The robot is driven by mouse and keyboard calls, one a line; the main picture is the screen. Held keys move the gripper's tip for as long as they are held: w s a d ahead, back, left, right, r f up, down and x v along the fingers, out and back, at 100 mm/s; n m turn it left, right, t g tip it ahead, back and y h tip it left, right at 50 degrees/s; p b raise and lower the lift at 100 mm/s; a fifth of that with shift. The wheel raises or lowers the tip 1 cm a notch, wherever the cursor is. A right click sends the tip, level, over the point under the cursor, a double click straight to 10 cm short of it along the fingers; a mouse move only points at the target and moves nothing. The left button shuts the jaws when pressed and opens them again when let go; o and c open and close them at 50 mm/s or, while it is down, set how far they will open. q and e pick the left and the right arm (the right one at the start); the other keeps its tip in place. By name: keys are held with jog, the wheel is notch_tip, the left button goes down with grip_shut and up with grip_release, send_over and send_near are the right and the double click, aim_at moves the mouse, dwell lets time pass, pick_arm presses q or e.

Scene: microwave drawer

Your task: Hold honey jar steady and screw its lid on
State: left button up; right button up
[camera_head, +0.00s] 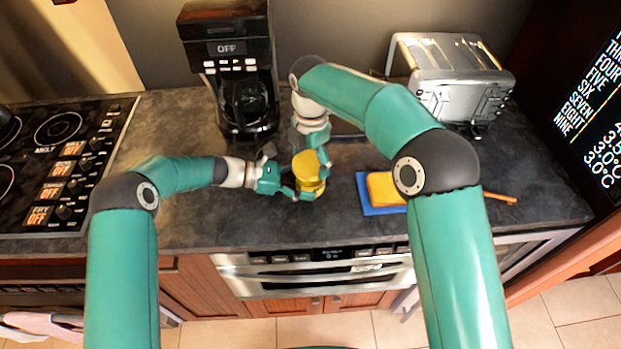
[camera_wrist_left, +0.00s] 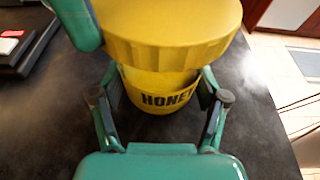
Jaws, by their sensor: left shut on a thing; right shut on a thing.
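The yellow honey jar (camera_head: 312,189) stands on the dark counter. Its label shows in the left wrist view (camera_wrist_left: 166,98). The wide yellow ribbed lid (camera_head: 306,165) sits on top of the jar; it fills the upper part of the left wrist view (camera_wrist_left: 170,42). I cannot tell how tightly it is seated. My left gripper (camera_head: 294,191) comes from the left and is shut around the jar's body, below the lid, with one finger on each side (camera_wrist_left: 164,98). My right gripper (camera_head: 311,155) reaches down from above and behind and is shut on the lid; its far finger is partly hidden.
A black coffee maker (camera_head: 230,65) stands behind the jar, and a silver toaster (camera_head: 450,80) at the back right. A blue board with a yellow sponge-like block (camera_head: 384,188) lies to the right. A stove (camera_head: 60,165) is at the left. The counter's front edge is close.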

jog(key=m, duration=0.6)
jog(key=shift+m, duration=0.3)
jog(key=o, duration=1.1)
jog(key=shift+r, duration=0.1)
jog(key=shift+r, duration=2.4)
